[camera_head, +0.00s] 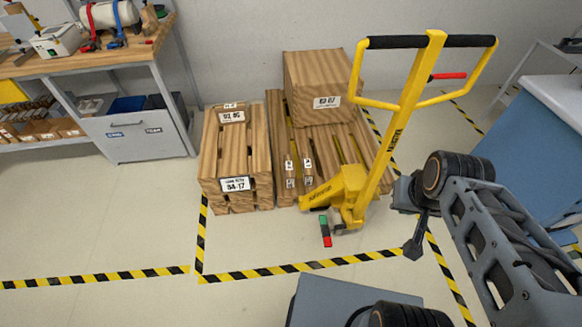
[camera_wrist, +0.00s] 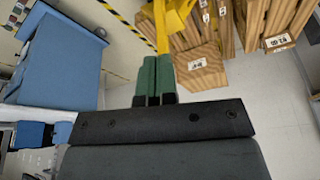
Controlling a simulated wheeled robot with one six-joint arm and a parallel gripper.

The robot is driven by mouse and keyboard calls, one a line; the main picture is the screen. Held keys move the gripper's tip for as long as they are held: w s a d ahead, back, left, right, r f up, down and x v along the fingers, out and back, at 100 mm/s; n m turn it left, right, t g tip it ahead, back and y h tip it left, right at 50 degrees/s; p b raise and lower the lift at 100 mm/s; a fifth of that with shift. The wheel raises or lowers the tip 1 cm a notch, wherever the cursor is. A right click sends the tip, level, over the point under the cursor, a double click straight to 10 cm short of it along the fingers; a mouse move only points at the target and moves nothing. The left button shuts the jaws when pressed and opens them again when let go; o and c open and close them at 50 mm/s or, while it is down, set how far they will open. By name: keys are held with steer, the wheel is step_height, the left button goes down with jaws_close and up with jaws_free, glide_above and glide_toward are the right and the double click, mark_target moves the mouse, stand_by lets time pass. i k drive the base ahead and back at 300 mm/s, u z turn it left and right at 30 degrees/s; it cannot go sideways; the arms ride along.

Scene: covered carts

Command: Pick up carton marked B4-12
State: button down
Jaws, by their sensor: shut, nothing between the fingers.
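I cannot read B4-12 on any label. A wooden slatted crate (camera_head: 236,165) at the left of the stack carries a label that looks like 04-17, and a small box (camera_head: 228,115) on top reads about 02 05. A larger wooden box (camera_head: 315,75) at the back reads about 03 07. In the wrist view a wooden box (camera_wrist: 200,72) with an unclear label lies beyond my fingers. My gripper (camera_wrist: 155,62) has green fingers pressed together with nothing between them, apart from every box.
A yellow pallet jack (camera_head: 395,130) stands right in front of the wooden stack. A workbench (camera_head: 100,60) is at the left, a blue-grey cabinet (camera_head: 550,130) at the right. Yellow-black tape (camera_head: 300,267) marks the floor. The floor at the left front is clear.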

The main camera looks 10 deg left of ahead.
mark_target(289, 166)
steer(key=u, duration=0.4)
steer(key=k, duration=0.55)
steer(key=u, duration=1.5)
steer(key=i, duration=1.8)
steer(key=z, duration=1)
steer(key=i, duration=0.55)
steer(key=z, duration=0.55)
